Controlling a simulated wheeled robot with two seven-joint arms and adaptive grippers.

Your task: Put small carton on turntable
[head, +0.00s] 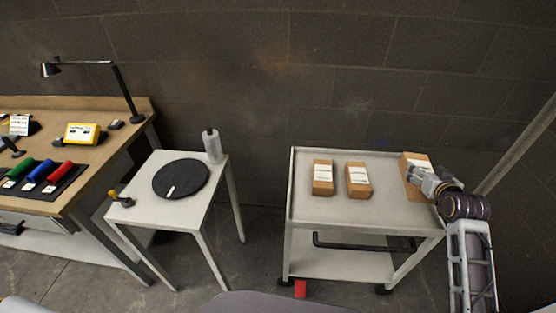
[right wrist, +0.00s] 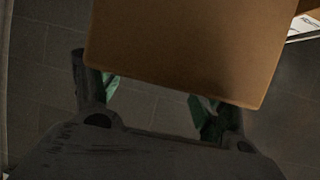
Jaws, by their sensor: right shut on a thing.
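Two brown cartons with white labels, a left one (head: 322,178) and a middle one (head: 358,180), stand apart on the cart's top. A third brown carton (head: 407,172) is at the cart's right end, partly hidden by my right gripper (head: 428,181). The right gripper is shut on a carton there. In the right wrist view the carton's plain brown face (right wrist: 185,45) fills the space in front of the fingers (right wrist: 152,98). The turntable (head: 181,179) is a black disc with a white mark, empty, on a small white table. My left gripper is out of view.
The grey cart (head: 340,212) has a raised rim. The white table (head: 150,212) also holds a whitish cylinder (head: 212,146) and a yellow-black tool (head: 121,199). A wooden workbench (head: 95,160) stands at left. Open floor lies between table and cart.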

